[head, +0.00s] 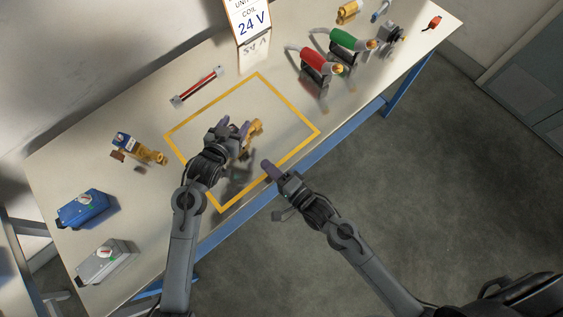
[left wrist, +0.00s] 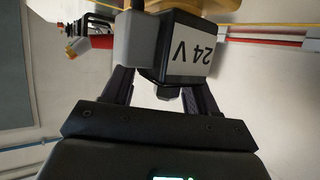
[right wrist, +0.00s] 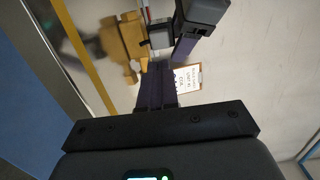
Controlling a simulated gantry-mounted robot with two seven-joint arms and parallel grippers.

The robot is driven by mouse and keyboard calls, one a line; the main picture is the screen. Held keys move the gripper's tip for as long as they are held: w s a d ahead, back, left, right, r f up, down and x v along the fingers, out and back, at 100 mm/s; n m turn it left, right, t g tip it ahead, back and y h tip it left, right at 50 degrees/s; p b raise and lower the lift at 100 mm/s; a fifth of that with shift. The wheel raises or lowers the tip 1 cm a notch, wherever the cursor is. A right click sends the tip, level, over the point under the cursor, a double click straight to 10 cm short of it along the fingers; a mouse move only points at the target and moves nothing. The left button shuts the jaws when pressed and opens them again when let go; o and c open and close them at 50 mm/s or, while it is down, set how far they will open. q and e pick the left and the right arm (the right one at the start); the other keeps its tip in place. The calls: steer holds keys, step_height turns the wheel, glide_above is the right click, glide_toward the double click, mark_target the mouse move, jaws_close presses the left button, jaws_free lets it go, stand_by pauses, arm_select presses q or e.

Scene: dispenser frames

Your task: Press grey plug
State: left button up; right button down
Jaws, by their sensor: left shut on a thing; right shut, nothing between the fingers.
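My left gripper (head: 232,130) is shut on a black coil labelled 24 V (left wrist: 185,50), which sits on a brass valve body (head: 254,130) inside the yellow outline. The grey plug (left wrist: 135,38) is at the side of the coil in the left wrist view. A small grey block that looks like the same plug (right wrist: 160,35) shows between the brass body and the left gripper's finger in the right wrist view. My right gripper (head: 268,168) is shut and empty, a short way from the valve on the table's front side. Whether the plug is fully seated cannot be told.
Red (head: 318,62) and green (head: 348,40) tools stand at upper right. A 24 V sign (head: 250,20) stands behind the yellow outline (head: 293,102).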

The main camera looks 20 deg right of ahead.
arm_select(q)
steer(key=shift+s+d+f, duration=0.15)
steer(key=shift+s+f, duration=0.1)
steer(key=shift+f, duration=0.3)
arm_select(e)
steer(key=shift+v, duration=2.55)
arm_select(q)
steer(key=o, duration=1.6)
steer(key=shift+d, duration=0.1)
steer(key=shift+r, duration=0.1)
arm_select(e)
steer(key=shift+s+d, duration=0.1)
arm_select(q)
steer(key=shift+r, duration=0.2)
